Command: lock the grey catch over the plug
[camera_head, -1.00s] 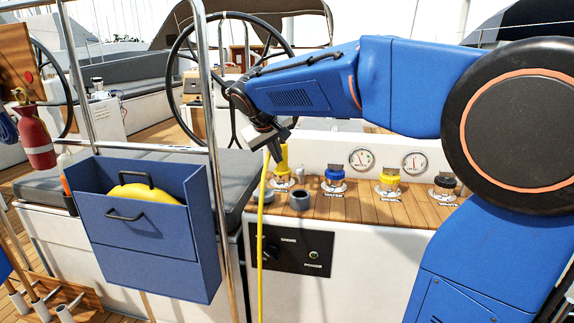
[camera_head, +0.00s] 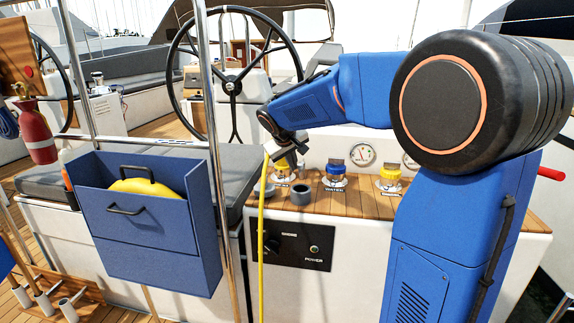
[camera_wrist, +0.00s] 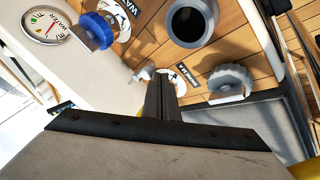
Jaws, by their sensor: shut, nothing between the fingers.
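My gripper (camera_wrist: 162,98) is shut and empty, its dark fingers pressed together over the shore-power label in the wrist view. In the head view, my gripper (camera_head: 272,158) is above the left end of the wooden panel, close to the yellow plug (camera_head: 283,167). The yellow cable (camera_head: 261,235) hangs down the front. A small pale grey piece (camera_wrist: 144,72) beside the fingers may be the catch; I cannot tell whether it lies over the plug. The fingers hide most of the inlet.
A grey knurled cap (camera_wrist: 232,80) and an open grey cup (camera_wrist: 192,22) are beside the fingers. A blue water cap (camera_head: 335,172) and another yellow cap (camera_head: 391,175) stand to the right. A steel rail post (camera_head: 214,130) and blue bin (camera_head: 150,230) are at left.

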